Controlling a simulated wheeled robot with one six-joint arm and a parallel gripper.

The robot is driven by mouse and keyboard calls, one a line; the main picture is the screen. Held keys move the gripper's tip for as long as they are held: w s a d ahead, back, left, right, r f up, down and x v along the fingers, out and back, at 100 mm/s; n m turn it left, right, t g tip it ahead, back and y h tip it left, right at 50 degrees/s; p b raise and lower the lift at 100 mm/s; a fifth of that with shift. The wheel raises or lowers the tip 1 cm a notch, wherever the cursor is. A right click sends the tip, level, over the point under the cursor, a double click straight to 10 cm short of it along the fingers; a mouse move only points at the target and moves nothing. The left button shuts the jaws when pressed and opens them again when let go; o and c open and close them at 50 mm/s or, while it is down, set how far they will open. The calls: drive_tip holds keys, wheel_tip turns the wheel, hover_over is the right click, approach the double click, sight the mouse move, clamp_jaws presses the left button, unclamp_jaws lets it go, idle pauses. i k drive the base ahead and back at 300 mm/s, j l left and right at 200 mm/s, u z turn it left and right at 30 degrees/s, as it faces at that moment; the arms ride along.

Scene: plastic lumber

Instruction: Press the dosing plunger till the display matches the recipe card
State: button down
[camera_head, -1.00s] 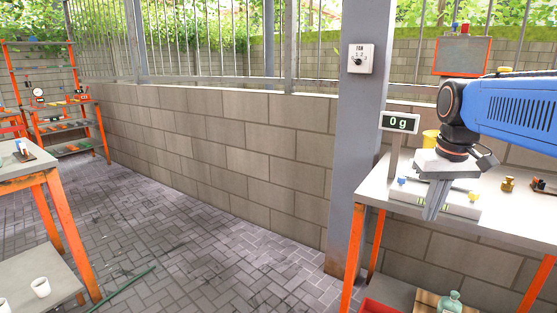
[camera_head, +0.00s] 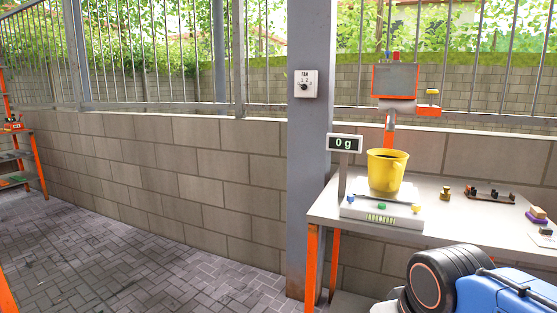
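A small display (camera_head: 345,143) on a post reads "0 g". A yellow bucket (camera_head: 384,172) with dark contents stands on the scale. Behind it is an orange stand with a grey panel (camera_head: 394,80), a grey cylinder (camera_head: 400,106) and an orange block with a yellow knob (camera_head: 432,91); I cannot tell whether this knob is the dosing plunger. I cannot make out a recipe card. My arm shows at the bottom right, below the table; my gripper is outside the picture.
The table (camera_head: 470,217) has orange legs and small brass and dark items (camera_head: 490,195) at its back right. A grey post (camera_head: 309,150) with a FAN dial (camera_head: 304,84) stands left of it. Paved floor (camera_head: 130,265) is clear to the left.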

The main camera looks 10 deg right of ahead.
sight(432, 92)
drive_tip(key=k+l, duration=0.1)
drive_tip(key=l, duration=0.55)
drive_tip(key=k+l+z, duration=0.1)
drive_tip(key=l, duration=1.2)
drive_tip(key=i+l+z, duration=0.1)
drive_tip(key=z, duration=0.4)
